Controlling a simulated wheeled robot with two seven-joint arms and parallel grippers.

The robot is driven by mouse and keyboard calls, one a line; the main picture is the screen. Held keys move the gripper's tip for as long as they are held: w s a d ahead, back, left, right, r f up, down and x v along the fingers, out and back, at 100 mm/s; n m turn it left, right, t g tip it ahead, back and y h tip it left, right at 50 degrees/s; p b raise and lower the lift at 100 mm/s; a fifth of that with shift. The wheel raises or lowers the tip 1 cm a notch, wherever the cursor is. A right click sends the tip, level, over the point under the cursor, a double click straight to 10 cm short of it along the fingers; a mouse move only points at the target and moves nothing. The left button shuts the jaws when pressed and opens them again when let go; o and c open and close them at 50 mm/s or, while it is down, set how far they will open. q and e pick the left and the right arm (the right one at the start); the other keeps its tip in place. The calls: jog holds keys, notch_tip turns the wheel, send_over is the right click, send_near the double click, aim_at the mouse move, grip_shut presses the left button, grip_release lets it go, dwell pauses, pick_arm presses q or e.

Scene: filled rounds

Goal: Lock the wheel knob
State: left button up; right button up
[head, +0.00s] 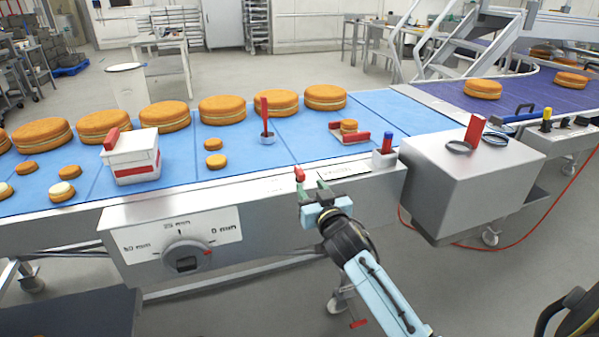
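A round grey dial knob (186,256) with a red mark sits on a white scale plate (140,243) with mm markings, on the conveyor's front side. A caster wheel (338,303) shows under the conveyor, with a red piece (358,323) beside it, partly near my arm. I cannot tell which of these is the wheel knob. My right gripper (313,191) is at the conveyor's front edge, right of the dial and apart from it. Its fingers look spread, just below a small red knob (299,174); contact is unclear. My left gripper is out of view.
The blue conveyor belt (260,150) carries several cake rounds (222,109) and a white-and-red box (131,156). A metal box (470,175) with a red upright piece stands right of my gripper. A red hose (540,215) lies on the floor there.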

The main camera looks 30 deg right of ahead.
aim_at(303, 175)
jog(key=b+x, duration=0.1)
jog(key=x, duration=0.5)
jog(key=shift+w, duration=0.35)
jog(key=shift+x, duration=1)
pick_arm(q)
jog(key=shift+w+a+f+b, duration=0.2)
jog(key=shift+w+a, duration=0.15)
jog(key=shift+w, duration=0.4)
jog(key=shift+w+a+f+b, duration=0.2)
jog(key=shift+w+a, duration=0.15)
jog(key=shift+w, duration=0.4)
pick_arm(e)
jog(key=shift+w+d, duration=0.1)
jog(key=shift+w, duration=0.3)
grip_shut()
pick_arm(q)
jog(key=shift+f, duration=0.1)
pick_arm(e)
jog(key=shift+f, duration=0.1)
